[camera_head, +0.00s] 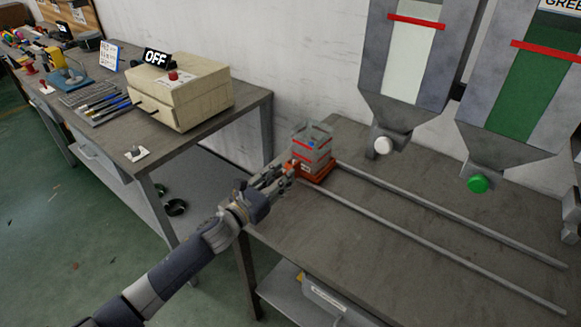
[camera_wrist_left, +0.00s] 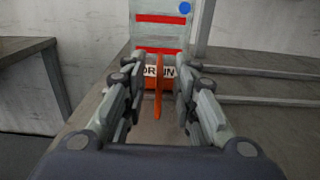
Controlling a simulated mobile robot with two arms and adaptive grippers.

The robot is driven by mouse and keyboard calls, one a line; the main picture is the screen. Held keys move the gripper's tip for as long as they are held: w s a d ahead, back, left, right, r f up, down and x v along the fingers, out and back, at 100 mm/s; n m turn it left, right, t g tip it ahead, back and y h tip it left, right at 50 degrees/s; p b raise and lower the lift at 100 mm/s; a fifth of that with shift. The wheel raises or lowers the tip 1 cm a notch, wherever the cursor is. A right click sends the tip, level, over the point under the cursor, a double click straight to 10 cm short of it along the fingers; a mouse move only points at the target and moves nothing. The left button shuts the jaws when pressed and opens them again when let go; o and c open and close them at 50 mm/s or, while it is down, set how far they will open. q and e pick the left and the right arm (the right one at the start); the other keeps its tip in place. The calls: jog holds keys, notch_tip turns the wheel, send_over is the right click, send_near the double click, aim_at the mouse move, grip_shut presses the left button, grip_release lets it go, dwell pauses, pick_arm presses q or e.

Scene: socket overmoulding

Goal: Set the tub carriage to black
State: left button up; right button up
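The tub carriage (camera_head: 318,172) is an orange-red base at the left end of two rails, carrying a clear tub (camera_head: 311,141) with red bands and a blue dot. My left gripper (camera_head: 285,178) is at the carriage's near left side. In the left wrist view, an upright orange handle (camera_wrist_left: 158,98) stands between the two fingers (camera_wrist_left: 160,82), with a gap on each side. The gripper is open around it. A white label (camera_wrist_left: 170,71) behind the handle is partly hidden. No black station shows. My right gripper is out of view.
Two metal rails (camera_head: 440,207) run right along the grey table (camera_head: 400,260). A white-knobbed hopper (camera_head: 408,60) and a green-knobbed hopper (camera_head: 525,95) hang above. A left bench holds a beige box (camera_head: 180,92) with an OFF sign (camera_head: 156,57).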

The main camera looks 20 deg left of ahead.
aim_at(300, 160)
pick_arm(q)
jog(key=x, duration=0.3)
jog(key=shift+w+d, duration=0.1)
jog(key=shift+w, duration=0.15)
jog(key=shift+w+d, duration=0.15)
jog(key=shift+w, duration=0.15)
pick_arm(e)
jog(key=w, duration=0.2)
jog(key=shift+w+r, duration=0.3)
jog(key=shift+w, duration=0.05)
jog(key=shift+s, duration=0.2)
pick_arm(q)
jog(key=c, duration=0.5)
grip_shut()
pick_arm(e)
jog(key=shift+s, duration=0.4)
